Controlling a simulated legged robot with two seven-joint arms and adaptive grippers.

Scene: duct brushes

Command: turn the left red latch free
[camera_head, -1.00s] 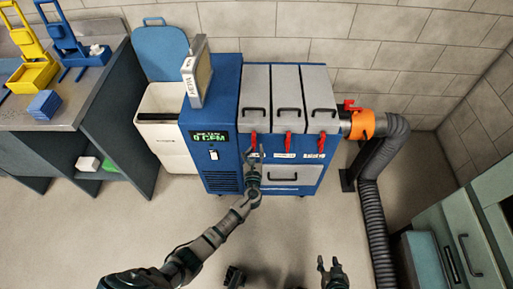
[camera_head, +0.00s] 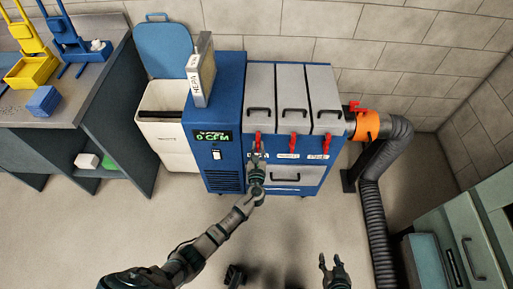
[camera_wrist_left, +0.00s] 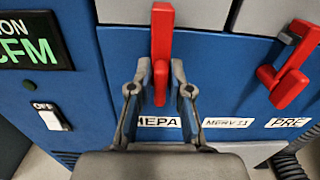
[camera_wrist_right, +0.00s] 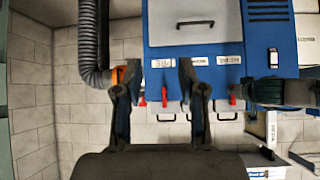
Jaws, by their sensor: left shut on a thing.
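The left red latch (camera_head: 259,140) hangs down on the blue machine's front, under the leftmost grey filter lid (camera_head: 259,88). In the left wrist view the latch (camera_wrist_left: 161,45) points straight down, above the HEPA label (camera_wrist_left: 157,122). My left gripper (camera_head: 257,158) is at the latch's lower end; in its wrist view the fingers (camera_wrist_left: 160,92) stand on either side of that end, shut on it. My right gripper (camera_head: 331,262) is open and empty, low in the head view and away from the machine; its spread fingers (camera_wrist_right: 160,72) show in the right wrist view.
Two more red latches, the middle one (camera_head: 293,143) and the right one (camera_head: 326,142), hang beside it. An orange collar (camera_head: 367,125) and grey duct (camera_head: 374,215) stand at the right. A white bin (camera_head: 166,125) stands left.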

